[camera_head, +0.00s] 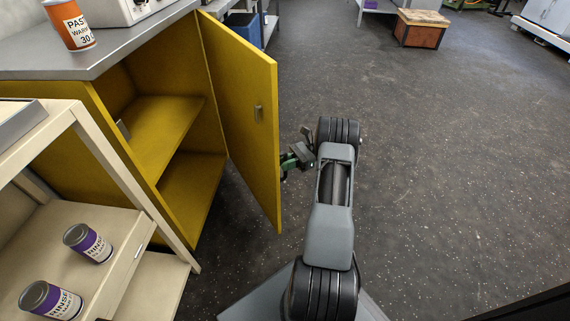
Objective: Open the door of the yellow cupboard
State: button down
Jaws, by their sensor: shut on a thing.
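The yellow cupboard (190,205) stands at the left with a grey top. Its yellow door (238,95) is swung wide open, hinged on the far side, and its inside shelves show.
A cream shelf rack (135,175) with purple-labelled cans (88,243) stands at the near left. An orange-and-white can (69,25) stands on the cupboard top. A wooden-topped box (421,28) is far back. The floor at right is clear.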

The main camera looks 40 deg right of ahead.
aim_at(286, 154)
jog(key=c, duration=1.1)
grip_release()
jog(key=shift+r, duration=0.35)
notch_tip(286, 154, up, 3)
jog(key=shift+f+p, duration=0.1)
jog(key=shift+p, duration=0.65)
jog(key=s+a+r+p, duration=0.2)
jog(key=s+r+p, duration=0.1)
jog(key=s, duration=0.3)
jog(key=s+a+r+p, duration=0.3)
jog(key=s+r, duration=0.3)
jog(key=shift+s+a+r, duration=0.25)
jog(key=shift+s+a, duration=0.1)
